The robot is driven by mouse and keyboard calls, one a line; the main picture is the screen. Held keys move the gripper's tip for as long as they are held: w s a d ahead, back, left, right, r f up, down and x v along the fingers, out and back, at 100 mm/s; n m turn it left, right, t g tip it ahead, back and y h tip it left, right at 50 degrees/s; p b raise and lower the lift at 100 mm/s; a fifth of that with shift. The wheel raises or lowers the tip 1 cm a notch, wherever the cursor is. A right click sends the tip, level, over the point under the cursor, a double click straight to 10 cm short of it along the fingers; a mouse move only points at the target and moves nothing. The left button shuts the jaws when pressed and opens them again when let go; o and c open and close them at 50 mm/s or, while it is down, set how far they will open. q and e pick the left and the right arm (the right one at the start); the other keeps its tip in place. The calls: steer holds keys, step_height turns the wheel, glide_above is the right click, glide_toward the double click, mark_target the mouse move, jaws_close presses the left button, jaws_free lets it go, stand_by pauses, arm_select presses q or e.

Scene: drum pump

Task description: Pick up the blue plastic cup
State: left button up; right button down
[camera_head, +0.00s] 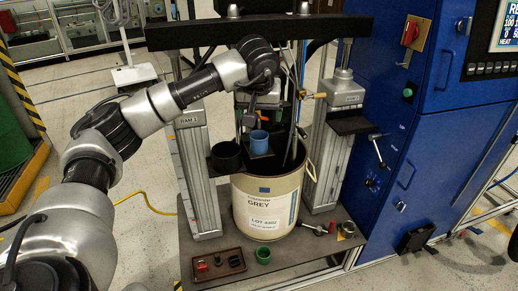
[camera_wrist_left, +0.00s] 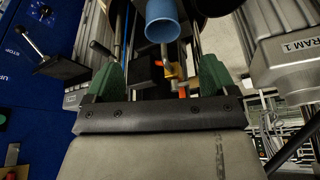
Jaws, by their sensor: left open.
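The blue plastic cup (camera_head: 259,142) stands on a small dark plate above the drum, between the two ram columns. In the left wrist view the cup (camera_wrist_left: 162,20) is at the top, its round opening facing the camera. My left gripper (camera_head: 268,98) is above the cup and apart from it in the head view. In the left wrist view its green fingers (camera_wrist_left: 156,72) are spread wide with nothing held between them; the cup is beyond their tips. My right gripper is not in view.
A dark round cup (camera_head: 226,157) stands left of the blue cup. The left ram column (camera_head: 197,165) and right ram column (camera_head: 330,150) flank the drum (camera_head: 265,205). Rods and hoses run close by. A blue cabinet (camera_head: 430,130) stands at the right.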

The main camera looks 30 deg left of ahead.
mark_target(259, 132)
arm_select(q)
steer(key=x, duration=0.4)
steer(key=shift+w+a+f, duration=0.1)
steer(key=shift+f, duration=0.1)
steer(key=x, duration=0.5)
steer(key=shift+a, duration=0.2)
steer(key=c, duration=1.1)
steer(key=shift+o, duration=0.2)
steer(key=shift+r, duration=0.2)
